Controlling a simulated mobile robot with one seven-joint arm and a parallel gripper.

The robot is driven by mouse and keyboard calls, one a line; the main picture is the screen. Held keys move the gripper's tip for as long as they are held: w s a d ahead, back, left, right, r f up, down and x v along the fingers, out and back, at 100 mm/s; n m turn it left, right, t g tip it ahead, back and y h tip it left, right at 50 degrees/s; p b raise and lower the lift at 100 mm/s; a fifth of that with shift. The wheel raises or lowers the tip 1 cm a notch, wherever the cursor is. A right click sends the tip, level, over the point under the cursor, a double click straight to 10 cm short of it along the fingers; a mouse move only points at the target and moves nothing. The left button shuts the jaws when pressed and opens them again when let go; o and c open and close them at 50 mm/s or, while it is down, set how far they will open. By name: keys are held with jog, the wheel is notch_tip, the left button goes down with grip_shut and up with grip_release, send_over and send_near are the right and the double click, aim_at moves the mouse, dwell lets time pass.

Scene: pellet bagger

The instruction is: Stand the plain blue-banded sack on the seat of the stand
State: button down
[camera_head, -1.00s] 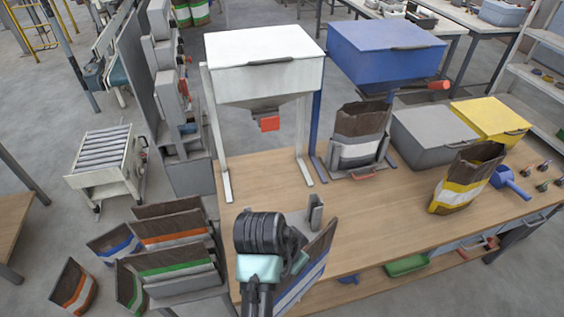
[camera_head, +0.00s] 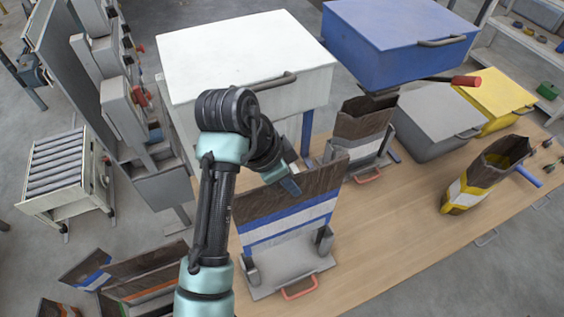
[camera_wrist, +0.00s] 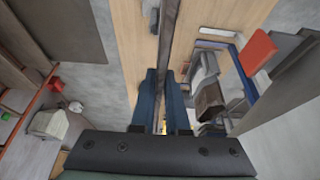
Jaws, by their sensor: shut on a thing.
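The blue-banded sack (camera_head: 290,218) has a dark brown top, a blue band and a pale band below. It is upright, slightly tilted in the head view, above or on the seat of the grey stand (camera_head: 292,270), between its side posts. I cannot tell whether its bottom touches the seat. My gripper (camera_head: 288,184) is shut on the sack's top edge. In the wrist view my gripper's two blue fingers (camera_wrist: 167,98) pinch the sack's thin edge (camera_wrist: 172,42). The stand has a red handle (camera_head: 299,288) in front.
A white hopper (camera_head: 240,75) stands behind my arm, and a blue hopper (camera_head: 395,45) to its right. A second stand holds a brown and white sack (camera_head: 362,125).

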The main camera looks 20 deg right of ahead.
jog(key=shift+s+f+b, duration=0.3)
jog(key=shift+f+b, duration=0.05)
jog(key=shift+b, duration=0.05)
notch_tip(320, 180, down, 16)
jog(key=b, duration=1.1)
jog(key=shift+b, duration=0.4)
jog(key=shift+f, duration=0.1)
jog(key=shift+f+b, duration=0.25)
jog(key=shift+b, duration=0.05)
jog(key=c, duration=0.8)
grip_release()
jog(key=shift+c, duration=0.2)
